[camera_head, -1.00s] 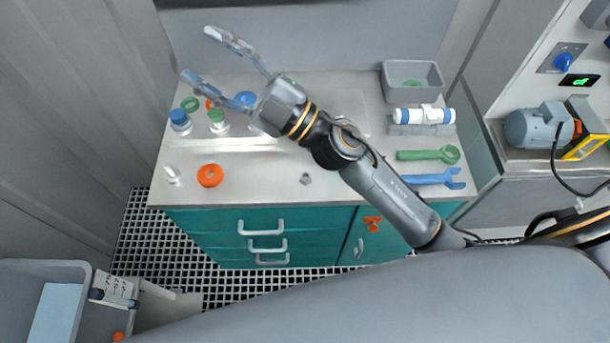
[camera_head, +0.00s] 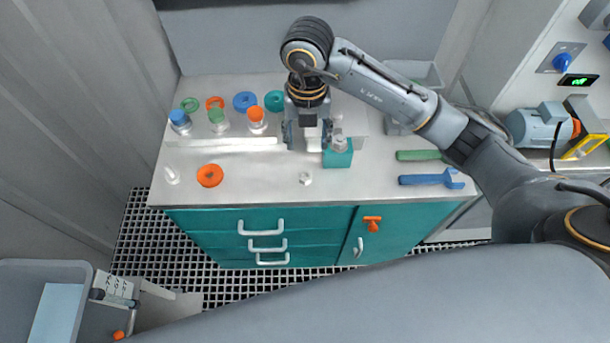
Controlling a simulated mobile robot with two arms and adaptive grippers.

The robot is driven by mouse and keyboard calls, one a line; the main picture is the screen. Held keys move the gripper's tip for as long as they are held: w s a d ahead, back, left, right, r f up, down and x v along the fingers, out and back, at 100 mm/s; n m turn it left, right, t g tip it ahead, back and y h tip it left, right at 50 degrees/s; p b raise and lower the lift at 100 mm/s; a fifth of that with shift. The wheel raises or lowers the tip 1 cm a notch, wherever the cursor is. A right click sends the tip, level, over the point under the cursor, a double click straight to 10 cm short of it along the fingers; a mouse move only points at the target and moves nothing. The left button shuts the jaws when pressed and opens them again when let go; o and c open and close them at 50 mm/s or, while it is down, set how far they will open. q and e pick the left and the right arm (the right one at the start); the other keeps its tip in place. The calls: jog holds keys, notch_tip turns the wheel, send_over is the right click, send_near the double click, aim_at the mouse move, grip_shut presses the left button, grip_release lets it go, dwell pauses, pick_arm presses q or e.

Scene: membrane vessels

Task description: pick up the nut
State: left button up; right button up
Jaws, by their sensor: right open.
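A small grey nut (camera_head: 305,178) lies on the bench top near its front edge, right of the orange ring. My right gripper (camera_head: 306,144) points down over the bench, a little behind the nut in the picture. Its two fingers are spread and nothing shows between them. The nut is apart from the fingers and fully visible. My left gripper is not in view.
A teal block (camera_head: 337,159) with a metal piece on top stands close to the right finger. An orange ring (camera_head: 209,175) and several capped bottles are at left; a blue wrench (camera_head: 431,178) is at right. The front strip around the nut is clear.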

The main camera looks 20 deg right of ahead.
jog(key=p, duration=0.1)
send_over(305, 178)
notch_tip(305, 178, down, 7)
jog(key=shift+s+d+f, duration=0.1)
jog(key=shift+d, duration=0.05)
jog(key=shift+f+p, duration=0.5)
jog(key=f, duration=0.1)
jog(key=f+p, duration=0.1)
jog(key=f, duration=0.1)
jog(key=shift+a+f+p, duration=0.2)
jog(key=shift+f+p, duration=0.1)
jog(key=shift+f, duration=0.45)
grip_shut()
